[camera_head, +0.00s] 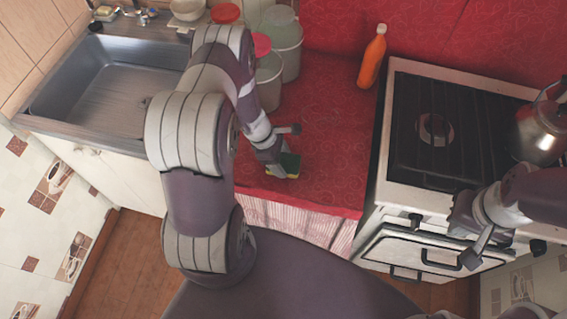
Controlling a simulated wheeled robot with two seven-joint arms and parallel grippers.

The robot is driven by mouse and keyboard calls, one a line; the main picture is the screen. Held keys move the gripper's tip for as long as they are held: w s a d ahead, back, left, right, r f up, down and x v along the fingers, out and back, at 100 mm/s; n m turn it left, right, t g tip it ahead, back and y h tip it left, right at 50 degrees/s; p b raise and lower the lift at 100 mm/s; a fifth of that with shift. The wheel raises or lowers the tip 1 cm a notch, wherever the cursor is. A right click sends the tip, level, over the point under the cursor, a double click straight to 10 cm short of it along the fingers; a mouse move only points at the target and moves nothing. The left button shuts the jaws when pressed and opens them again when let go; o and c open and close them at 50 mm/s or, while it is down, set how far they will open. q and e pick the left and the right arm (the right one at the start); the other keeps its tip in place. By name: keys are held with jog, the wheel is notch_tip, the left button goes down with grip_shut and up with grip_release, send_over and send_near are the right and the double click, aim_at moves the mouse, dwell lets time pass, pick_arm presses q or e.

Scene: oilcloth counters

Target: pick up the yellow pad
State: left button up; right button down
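The yellow pad (291,164) is a small sponge with a dark green face and a yellow side. It lies on the red oilcloth counter near its front edge. My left gripper (278,166) is down at the pad's left side and hides part of it. I cannot tell whether its fingers are around the pad or only beside it. My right gripper (457,222) is in front of the stove, far from the pad. I cannot make out whether its fingers are apart.
An orange bottle (373,57) stands at the back of the red counter (330,130). Several lidded jars (284,45) stand behind my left arm. A sink (110,85) is at the left. A stove (400,160) with a kettle (541,130) is at the right. The counter right of the pad is clear.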

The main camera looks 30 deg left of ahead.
aim_at(281, 161)
pick_arm(q)
jog(key=shift+r, duration=0.1)
jog(key=shift+r+p, duration=0.3)
jog(key=shift+p, duration=0.1)
jog(key=shift+r, duration=0.35)
notch_tip(281, 161, up, 3)
jog(key=shift+r, duration=0.1)
jog(key=s+d+r+b, duration=0.1)
jog(key=s+d+r, duration=0.5)
jog(key=s, duration=0.3)
jog(key=shift+s+d+r+b, duration=0.25)
jog(key=shift+s+r+b, duration=0.05)
jog(key=shift+s+r, duration=0.1)
